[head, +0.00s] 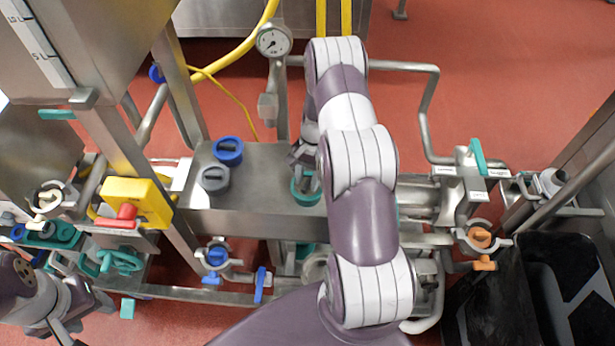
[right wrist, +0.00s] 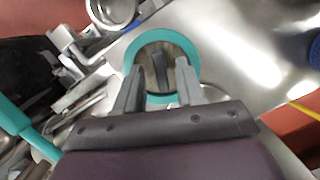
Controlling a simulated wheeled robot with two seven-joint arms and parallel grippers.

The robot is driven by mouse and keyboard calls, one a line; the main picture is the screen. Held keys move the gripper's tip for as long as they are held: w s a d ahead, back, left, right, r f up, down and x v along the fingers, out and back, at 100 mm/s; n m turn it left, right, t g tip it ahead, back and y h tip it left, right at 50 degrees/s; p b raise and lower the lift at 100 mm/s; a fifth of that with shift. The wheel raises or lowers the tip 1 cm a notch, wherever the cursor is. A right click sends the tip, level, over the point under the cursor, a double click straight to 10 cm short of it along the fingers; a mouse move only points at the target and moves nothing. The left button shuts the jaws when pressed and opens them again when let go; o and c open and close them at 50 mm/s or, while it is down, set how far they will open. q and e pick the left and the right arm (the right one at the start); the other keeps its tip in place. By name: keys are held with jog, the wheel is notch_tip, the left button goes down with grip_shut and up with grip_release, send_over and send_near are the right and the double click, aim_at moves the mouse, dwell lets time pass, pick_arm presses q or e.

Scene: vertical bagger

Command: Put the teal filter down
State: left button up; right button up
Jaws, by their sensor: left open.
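The teal filter (head: 297,190) is on the steel block (head: 255,165), partly hidden by my right arm. In the right wrist view its teal ring (right wrist: 189,46) surrounds a grey upright handle (right wrist: 159,68). My right gripper (head: 308,162) is right over it; in the right wrist view its two fingers (right wrist: 160,75) stand apart, one on each side of the handle, with gaps showing. Whether the filter's underside rests fully on the block is hidden. My left gripper (head: 68,334) is open at the bottom left edge, away from the filter and partly cut off.
A blue round part (head: 228,151) and a grey one (head: 214,180) stand left of the filter on the block. A yellow box with a red knob (head: 135,200) is further left. Pipes and valves (head: 470,195) crowd the right. Black bins (head: 560,290) stand at the lower right.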

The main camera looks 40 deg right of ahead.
jog(key=shift+r, duration=0.2)
jog(key=shift+w+d+r, duration=0.1)
jog(key=shift+w+r, duration=0.05)
jog(key=shift+r, duration=0.15)
jog(key=b+v, duration=0.1)
jog(key=v, duration=1)
jog(key=s+a+r+n+t+h, duration=0.1)
jog(key=s+a+r+n, duration=0.3)
jog(key=a, duration=0.5)
jog(key=s+a+r+n+t+h, duration=0.1)
jog(key=s+a+r+n, duration=0.3)
jog(key=s+a+n, duration=0.4)
jog(key=s+a, duration=0.1)
jog(key=a, duration=0.1)
jog(key=shift+s+a+n+t+h, duration=0.3)
jog(key=shift+s+n+t, duration=0.05)
jog(key=shift+n+t, duration=0.05)
